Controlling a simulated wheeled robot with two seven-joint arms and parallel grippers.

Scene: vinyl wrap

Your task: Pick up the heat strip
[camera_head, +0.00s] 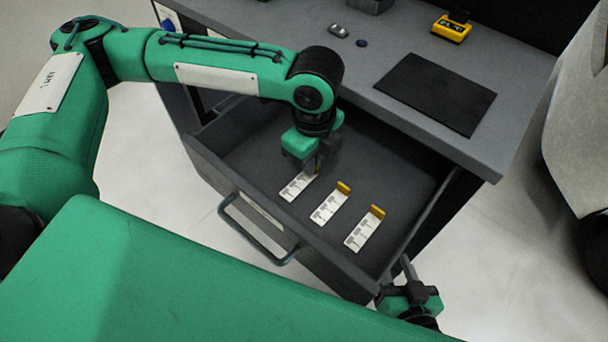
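Several flat white strips with dark print lie in a row on the floor of the open drawer (245,165). The left strip (296,187) is partly covered by my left gripper (315,168), which points down at its far end. The middle strip (328,208) and the right strip (362,232) each have a yellow-orange end piece and lie free. I cannot tell whether the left gripper's fingers are open or touching the strip. My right gripper (405,272) is low at the drawer's front right corner, outside it, away from the strips; its finger state is unclear.
The drawer's front wall with a handle (255,240) faces me. The grey worktop (400,45) above holds a black mat (438,92), a yellow device (452,28) and small items. A pale rounded body (580,125) stands at right. The drawer's right side has free room.

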